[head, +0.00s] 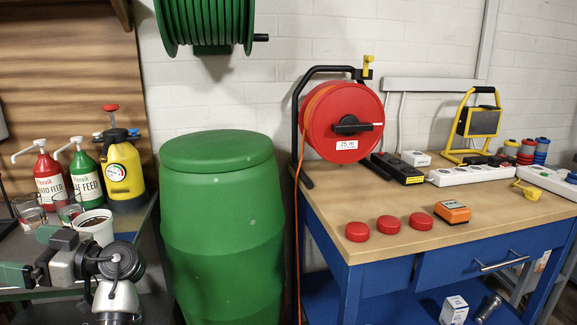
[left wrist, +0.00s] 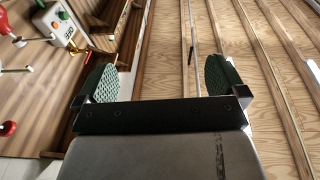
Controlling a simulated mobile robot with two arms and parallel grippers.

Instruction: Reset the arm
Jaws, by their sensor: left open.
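My left gripper (head: 30,254) is at the lower left of the head view, in front of the grey bench and close to a white cup (head: 97,225). Its green-padded fingers point left and are apart. In the left wrist view the left gripper (left wrist: 160,82) shows its two textured pads wide apart with nothing between them. My right gripper is not in view.
A red pump bottle (head: 50,180), a green one (head: 87,178), a yellow sprayer (head: 123,170) and glasses stand near the left gripper. A green barrel (head: 220,230) stands centrally. The blue workbench (head: 320,195) holds a cable reel (head: 340,115) and red discs.

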